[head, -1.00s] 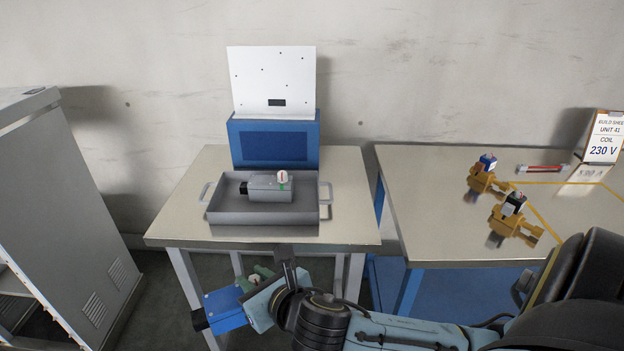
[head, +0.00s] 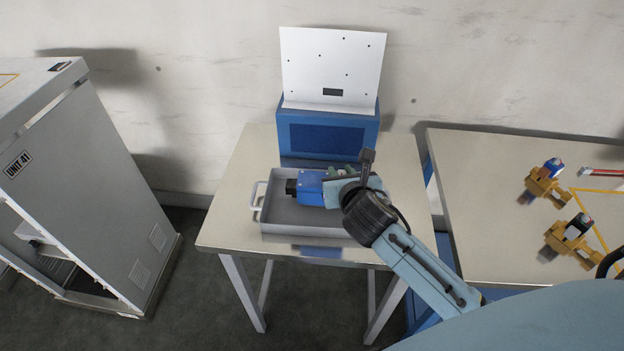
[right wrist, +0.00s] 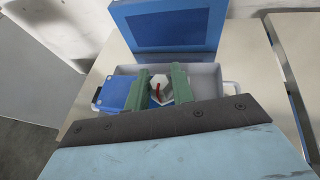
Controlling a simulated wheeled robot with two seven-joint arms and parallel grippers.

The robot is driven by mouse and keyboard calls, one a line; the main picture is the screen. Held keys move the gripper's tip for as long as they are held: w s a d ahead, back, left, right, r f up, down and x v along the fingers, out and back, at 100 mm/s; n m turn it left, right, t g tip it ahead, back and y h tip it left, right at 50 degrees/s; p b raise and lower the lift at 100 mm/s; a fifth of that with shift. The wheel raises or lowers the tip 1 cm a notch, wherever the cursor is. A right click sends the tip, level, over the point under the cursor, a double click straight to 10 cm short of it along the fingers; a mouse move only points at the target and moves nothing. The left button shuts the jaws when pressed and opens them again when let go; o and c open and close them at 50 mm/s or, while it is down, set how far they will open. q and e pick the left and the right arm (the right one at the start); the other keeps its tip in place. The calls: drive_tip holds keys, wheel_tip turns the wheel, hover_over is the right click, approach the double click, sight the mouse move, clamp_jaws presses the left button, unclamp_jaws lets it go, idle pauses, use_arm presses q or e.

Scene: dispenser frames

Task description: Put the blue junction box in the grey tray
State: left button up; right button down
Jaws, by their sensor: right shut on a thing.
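The blue junction box (head: 311,187) is held over the grey tray (head: 290,219), with its dark end to the left. I cannot tell whether it touches the tray or anything in it. My right gripper (head: 340,176) is shut on the box at its right side. In the right wrist view, the blue box (right wrist: 116,90) shows left of the green fingers (right wrist: 161,88), with a white piece with a red mark between them. The tray's right part (right wrist: 206,78) shows beyond. The grey box seen earlier in the tray is hidden now. My left gripper is not in view.
A blue unit (head: 328,136) with a white dotted panel (head: 330,65) stands behind the tray. At right, another table (head: 490,230) holds yellow fixtures (head: 548,184). A grey cabinet (head: 95,190) stands at left, with a floor gap between.

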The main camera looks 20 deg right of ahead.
drive_tip(key=shift+w+d+r, duration=0.15)
drive_tip(key=shift+w+d, duration=0.05)
drive_tip(key=shift+w, duration=0.2)
wheel_tip(320, 180, down, 6)
drive_tip(key=shift+s+f+b, duration=0.1)
drive_tip(key=shift+s+b, duration=0.05)
drive_tip(key=shift+b, duration=0.35)
wheel_tip(320, 180, down, 3)
drive_tip(key=shift+f+b, duration=0.15)
drive_tip(key=shift+b, duration=0.3)
drive_tip(key=shift+f, duration=0.15)
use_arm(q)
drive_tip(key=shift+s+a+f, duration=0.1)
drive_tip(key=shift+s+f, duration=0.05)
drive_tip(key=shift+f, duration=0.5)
use_arm(e)
drive_tip(key=shift+f, duration=0.1)
drive_tip(key=c, duration=1.6)
unclamp_jaws()
drive_tip(key=shift+f, duration=0.1)
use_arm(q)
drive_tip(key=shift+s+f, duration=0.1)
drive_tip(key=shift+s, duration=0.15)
use_arm(e)
drive_tip(key=o, duration=0.4)
